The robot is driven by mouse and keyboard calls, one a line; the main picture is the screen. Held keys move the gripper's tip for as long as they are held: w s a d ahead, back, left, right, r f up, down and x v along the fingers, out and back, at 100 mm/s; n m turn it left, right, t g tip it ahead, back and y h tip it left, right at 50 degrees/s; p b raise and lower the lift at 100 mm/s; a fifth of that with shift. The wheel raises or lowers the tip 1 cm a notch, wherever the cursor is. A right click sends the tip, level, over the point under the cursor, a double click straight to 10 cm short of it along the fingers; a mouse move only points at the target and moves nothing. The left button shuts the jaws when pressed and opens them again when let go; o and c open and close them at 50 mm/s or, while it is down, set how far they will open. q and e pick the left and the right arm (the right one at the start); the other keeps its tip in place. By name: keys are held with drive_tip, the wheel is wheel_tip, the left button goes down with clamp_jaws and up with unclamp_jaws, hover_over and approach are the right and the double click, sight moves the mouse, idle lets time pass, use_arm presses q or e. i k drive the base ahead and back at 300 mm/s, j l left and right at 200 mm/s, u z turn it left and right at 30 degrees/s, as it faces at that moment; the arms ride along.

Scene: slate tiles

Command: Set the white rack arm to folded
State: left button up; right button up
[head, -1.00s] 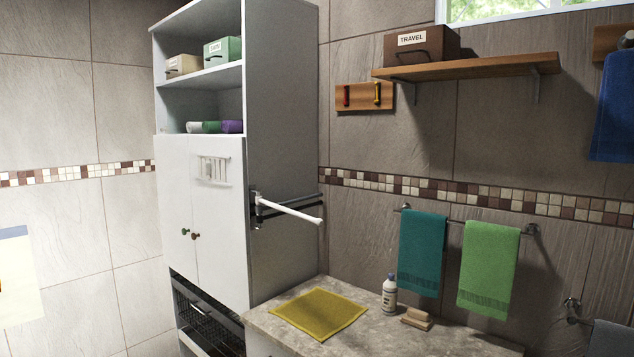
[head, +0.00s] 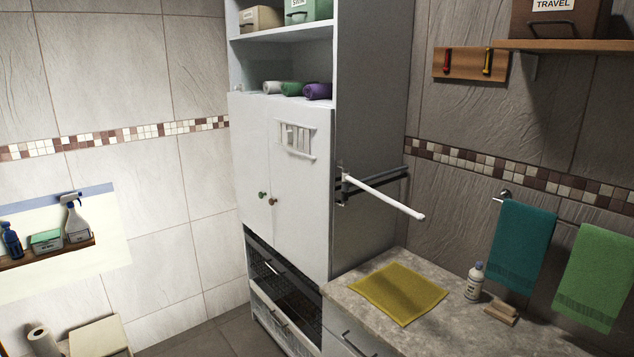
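The white rack arm (head: 385,196) is a thin white bar on a bracket at the right side of the tall cabinet (head: 370,110). It sticks out from the cabinet side, toward the lower right, above the counter. Dark bars (head: 390,177) on the same mount lie back along the cabinet side. Neither of my grippers is in view.
The stone counter (head: 345,294) below holds a yellow cloth (head: 398,292), a bottle (head: 474,282) and a wooden block (head: 500,311). Teal (head: 521,245) and green (head: 594,277) towels hang at right. Floor (head: 215,335) shows free before the cabinet.

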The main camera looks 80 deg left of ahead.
sight(420, 217)
drive_tip(key=k+j+u, duration=0.2)
drive_tip(key=j+u, duration=0.8)
drive_tip(key=j, duration=0.15)
drive_tip(key=j+u, duration=0.5)
drive_tip(key=j, duration=0.15)
